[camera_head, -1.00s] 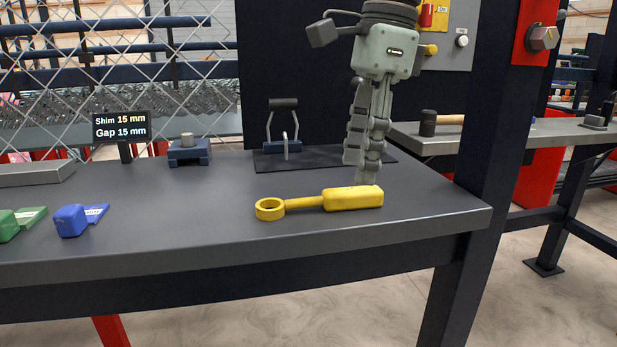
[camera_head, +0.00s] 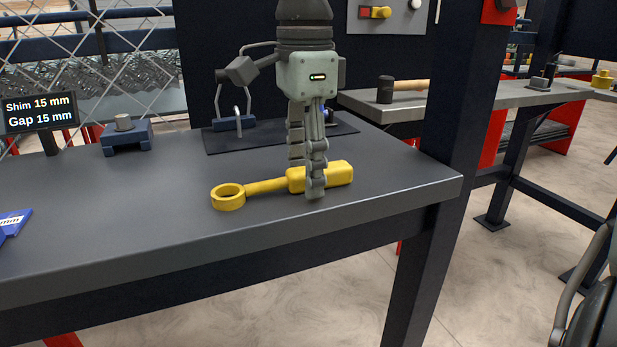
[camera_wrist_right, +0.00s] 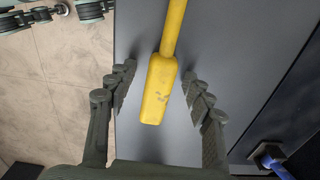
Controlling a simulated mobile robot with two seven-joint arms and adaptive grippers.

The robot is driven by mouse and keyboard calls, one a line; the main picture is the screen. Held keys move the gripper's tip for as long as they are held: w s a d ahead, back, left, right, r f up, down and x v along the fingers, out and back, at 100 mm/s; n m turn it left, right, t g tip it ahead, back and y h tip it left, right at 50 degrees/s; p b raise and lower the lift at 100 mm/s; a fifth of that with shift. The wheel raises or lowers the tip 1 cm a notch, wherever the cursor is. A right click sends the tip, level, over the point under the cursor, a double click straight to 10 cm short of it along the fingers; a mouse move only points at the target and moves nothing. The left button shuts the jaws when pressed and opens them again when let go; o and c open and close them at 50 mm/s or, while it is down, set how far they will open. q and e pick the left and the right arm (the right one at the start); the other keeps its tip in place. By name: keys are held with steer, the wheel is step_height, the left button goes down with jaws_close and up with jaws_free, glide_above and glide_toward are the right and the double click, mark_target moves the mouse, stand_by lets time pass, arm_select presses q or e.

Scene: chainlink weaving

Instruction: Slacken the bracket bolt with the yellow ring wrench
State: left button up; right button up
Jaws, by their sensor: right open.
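The yellow ring wrench (camera_head: 265,187) lies flat on the grey workbench, its ring end to the left and its thick handle to the right. My right gripper (camera_head: 307,184) points down over the handle, one finger on the near side and one on the far side. In the right wrist view the open fingers (camera_wrist_right: 162,95) straddle the wrench handle (camera_wrist_right: 158,90) with a gap on each side. The bracket bolt is at the red plate (camera_head: 500,8) on the dark post, mostly cut off by the top edge.
A dark mat (camera_head: 345,128) with a clamp-like holder (camera_head: 233,123) lies behind the wrench. A blue block (camera_head: 126,137) and a sign reading Shim 15 mm, Gap 15 mm (camera_head: 40,111) stand left. A mallet (camera_head: 386,90) lies on another bench. The workbench's front edge is close to the wrench.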

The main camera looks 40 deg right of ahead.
jaws_close()
stand_by(0.3)
steer(key=shift+r, duration=0.1)
steer(key=shift+w+r, duration=0.1)
steer(key=shift+r, duration=0.4)
step_height(320, 180, up, 8)
steer(key=shift+f+p, duration=0.1)
steer(key=shift+p, duration=0.3)
arm_select(q)
step_height(320, 180, down, 10)
steer(key=s+p, duration=0.2)
steer(key=p, duration=0.1)
steer(key=shift+a+g, duration=0.15)
steer(key=shift+g, duration=0.15)
arm_select(e)
step_height(320, 180, up, 19)
